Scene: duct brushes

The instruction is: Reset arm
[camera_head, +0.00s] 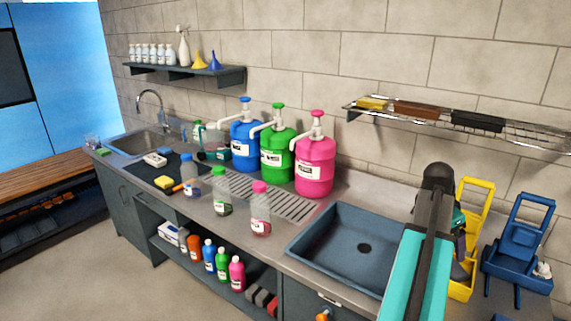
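My arm (427,249), teal and black, rises from the bottom edge at the right of the head view. It ends in a dark rounded joint (438,178) in front of the counter's right part. A further teal and dark part of it shows just right of that joint, partly hidden. My gripper's fingers cannot be made out, so nothing can be told of what they hold.
Right of my arm stand a yellow caddy (481,195) and a blue caddy (523,240). A dark sink (330,225) lies left of it. Blue (244,146), green (278,158) and pink (315,166) pump jugs stand behind. A wire shelf (540,137) hangs above.

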